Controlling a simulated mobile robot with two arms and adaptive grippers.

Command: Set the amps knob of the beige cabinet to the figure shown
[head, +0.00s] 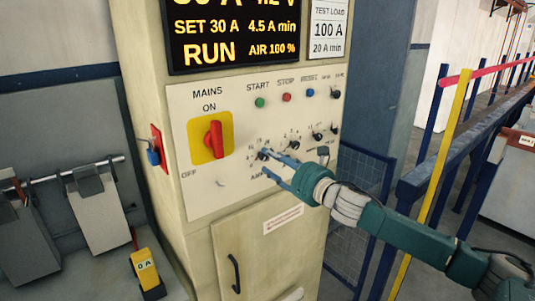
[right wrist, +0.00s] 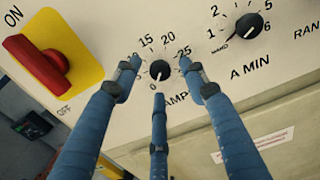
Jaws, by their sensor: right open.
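The beige cabinet (head: 235,235) stands in the middle of the head view. Its display (head: 235,30) reads SET 30 A, 4.5 A min, RUN and AIR 100 %. A white card (head: 328,30) beside it reads TEST LOAD, 100 A, 20 A min. The black amps knob (right wrist: 159,70) sits on the panel, its scale figures partly hidden by my fingers. A pale mark on the knob seems to point down, near the 0; I cannot tell exactly. My right gripper (head: 266,164) is open, its three blue fingers spread around the knob, contact unclear. My left gripper is out of view.
The A MIN knob (right wrist: 240,34) is to the right of the amps knob. The red mains switch (head: 214,140) on its yellow plate is to the left. Push buttons (head: 287,97) run above. A yellow tester reading 0 A (head: 146,270) stands lower left. Blue rails (head: 430,180) are at right.

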